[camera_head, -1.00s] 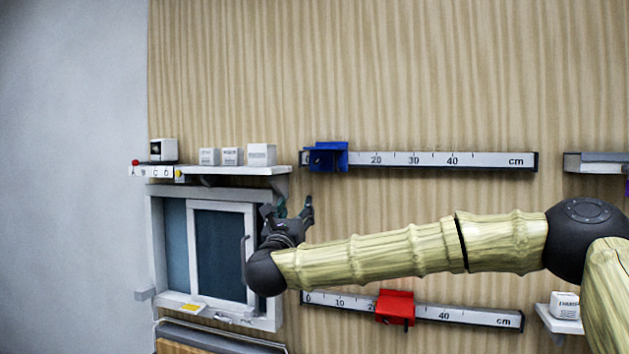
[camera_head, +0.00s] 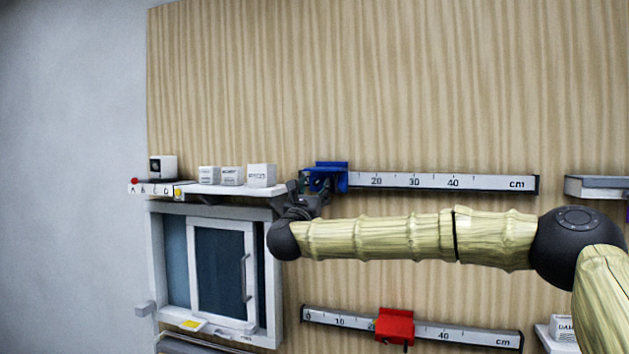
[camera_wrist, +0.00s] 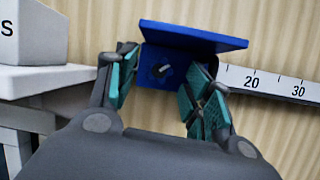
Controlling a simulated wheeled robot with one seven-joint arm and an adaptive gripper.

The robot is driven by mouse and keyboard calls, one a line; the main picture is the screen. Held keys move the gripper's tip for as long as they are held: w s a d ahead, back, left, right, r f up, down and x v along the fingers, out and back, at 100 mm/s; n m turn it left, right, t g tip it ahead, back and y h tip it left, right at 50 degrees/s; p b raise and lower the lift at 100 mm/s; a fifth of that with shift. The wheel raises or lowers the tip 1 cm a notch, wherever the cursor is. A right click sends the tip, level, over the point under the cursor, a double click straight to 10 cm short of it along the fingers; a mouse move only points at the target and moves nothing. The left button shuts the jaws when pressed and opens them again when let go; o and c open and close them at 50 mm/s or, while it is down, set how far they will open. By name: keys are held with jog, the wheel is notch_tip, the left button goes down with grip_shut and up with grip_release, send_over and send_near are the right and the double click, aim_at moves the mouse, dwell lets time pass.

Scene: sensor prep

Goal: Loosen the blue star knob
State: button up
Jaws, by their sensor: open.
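The blue slider (camera_head: 330,170) sits at the left end of the upper ruler rail (camera_head: 440,182). In the wrist view the slider (camera_wrist: 195,36) has a flat top plate and a front face below it. A small dark round shape with a grey bar, apparently the star knob (camera_wrist: 160,71), is on that face; its star outline is not clear. My gripper (camera_head: 305,188) is just below and left of the slider. In the wrist view my gripper (camera_wrist: 167,75) is open, with green-padded fingers on either side of the knob. Contact cannot be told.
A shelf (camera_head: 235,188) with several white boxes is close to my gripper's left. A sliding window (camera_head: 222,265) is below it. A red slider (camera_head: 394,326) sits on a lower ruler rail (camera_head: 465,334). The wall between the rails is clear apart from my arm.

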jog(key=shift+w+d+r, duration=0.15)
jog(key=shift+w, duration=0.4)
jog(key=shift+c, duration=0.4)
jog(key=c, duration=0.9)
jog(key=shift+c, duration=0.2)
jog(key=shift+n+b, duration=0.3)
jog(key=shift+f+n+y+b, duration=0.2)
jog(key=shift+n+y+b, duration=0.2)
jog(key=shift+n+b, duration=0.35)
jog(key=shift+d+r+n+y+b, duration=0.1)
jog(key=shift+r+n+y+b, duration=0.15)
jog(key=shift+n+y+b, duration=0.75)
